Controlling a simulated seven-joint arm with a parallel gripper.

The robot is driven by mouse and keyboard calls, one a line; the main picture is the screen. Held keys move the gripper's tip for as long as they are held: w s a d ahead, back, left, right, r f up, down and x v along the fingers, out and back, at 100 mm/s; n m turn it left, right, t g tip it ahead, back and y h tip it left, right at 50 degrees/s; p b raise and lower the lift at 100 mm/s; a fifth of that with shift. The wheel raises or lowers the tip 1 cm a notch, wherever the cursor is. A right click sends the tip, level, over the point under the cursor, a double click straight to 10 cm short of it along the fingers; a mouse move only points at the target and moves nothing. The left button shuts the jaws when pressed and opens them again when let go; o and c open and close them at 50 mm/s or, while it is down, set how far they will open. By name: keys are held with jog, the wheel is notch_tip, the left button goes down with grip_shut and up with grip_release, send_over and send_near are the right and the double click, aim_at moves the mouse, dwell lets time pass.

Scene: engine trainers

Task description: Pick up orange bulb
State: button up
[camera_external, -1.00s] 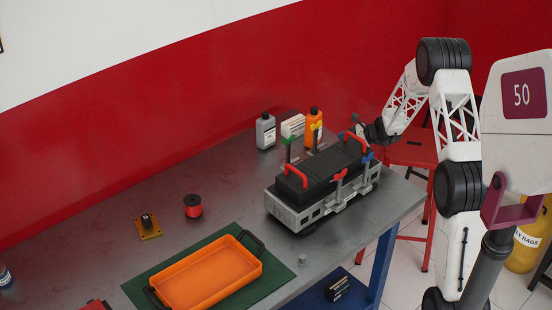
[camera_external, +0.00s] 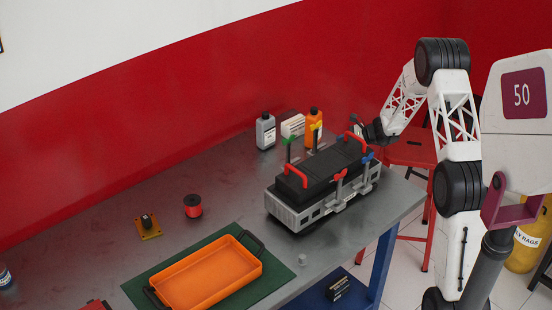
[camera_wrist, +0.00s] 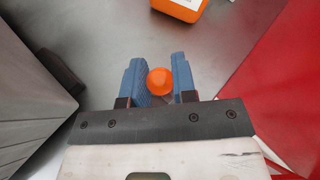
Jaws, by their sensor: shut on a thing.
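The orange bulb (camera_wrist: 160,81) shows in the wrist view as a round orange dome between the two blue fingers of my gripper (camera_wrist: 158,80). My gripper is shut on it. The metal tabletop lies below; I cannot tell how far the bulb is above it. In the external view my gripper (camera_external: 360,128) is at the far right end of the table, behind the engine trainer (camera_external: 320,185). The bulb cannot be made out there.
The grey and black engine trainer with red handles stands close to my gripper. An orange bottle (camera_external: 314,130), a white box (camera_external: 293,126) and a grey bottle (camera_external: 265,133) stand at the back. An orange tray (camera_external: 255,276) lies on a green mat (camera_external: 278,274). A red stool (camera_external: 408,152) is beyond the table.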

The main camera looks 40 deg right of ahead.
dwell(0.4)
jog(key=shift+r, duration=5)
